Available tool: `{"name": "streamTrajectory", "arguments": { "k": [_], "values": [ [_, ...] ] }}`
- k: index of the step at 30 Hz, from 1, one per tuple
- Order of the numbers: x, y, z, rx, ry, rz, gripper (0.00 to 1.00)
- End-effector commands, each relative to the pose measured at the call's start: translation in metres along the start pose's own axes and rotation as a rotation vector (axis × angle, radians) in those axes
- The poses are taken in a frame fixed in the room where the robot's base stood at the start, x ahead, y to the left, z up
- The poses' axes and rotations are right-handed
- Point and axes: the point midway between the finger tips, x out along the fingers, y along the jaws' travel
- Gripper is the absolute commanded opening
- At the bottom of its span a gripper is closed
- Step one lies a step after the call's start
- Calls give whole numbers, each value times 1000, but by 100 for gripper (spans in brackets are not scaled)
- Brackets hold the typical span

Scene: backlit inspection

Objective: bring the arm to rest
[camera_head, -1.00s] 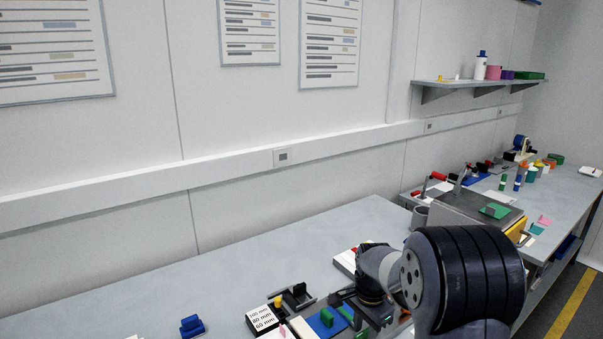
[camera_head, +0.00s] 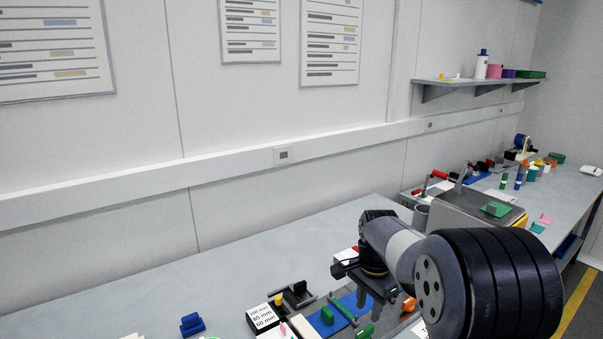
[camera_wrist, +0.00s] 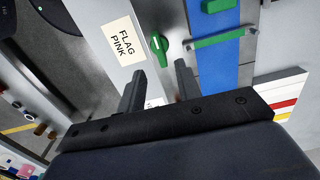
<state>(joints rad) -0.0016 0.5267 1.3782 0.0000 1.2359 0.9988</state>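My gripper (camera_head: 375,293) hangs over the near bench in the head view, pointing down, above and just right of a blue mat (camera_head: 352,303). In the wrist view my gripper (camera_wrist: 160,82) shows its two dark fingers spread apart with nothing between them. A green knob-like piece (camera_wrist: 159,45) lies beyond the fingertips, beside a label reading "FLAG PINK" (camera_wrist: 123,42). The blue mat (camera_wrist: 215,45) with a green bar (camera_wrist: 224,38) lies to the right of the fingers. My arm hides part of the bench in the head view.
A white block with mm labels (camera_head: 262,318) and a dark fixture (camera_head: 293,297) stand left of the mat. A dark blue object (camera_head: 191,324) is farther left. A grey box (camera_head: 470,208) stands behind my arm. The bench's back left surface (camera_head: 250,255) is clear.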

Motion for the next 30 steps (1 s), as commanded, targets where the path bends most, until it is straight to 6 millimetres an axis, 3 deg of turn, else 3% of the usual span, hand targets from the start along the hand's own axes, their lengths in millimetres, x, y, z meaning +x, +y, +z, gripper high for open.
{"name": "streamTrajectory", "arguments": {
  "k": [5, 21, 30],
  "values": [
    [-38, 0, 0, 0, 3, -4, 33],
    [72, 2, 1, -1, -4, 6, 33],
    [71, 0, 0, -237, 0, 1, 33]
  ]
}}
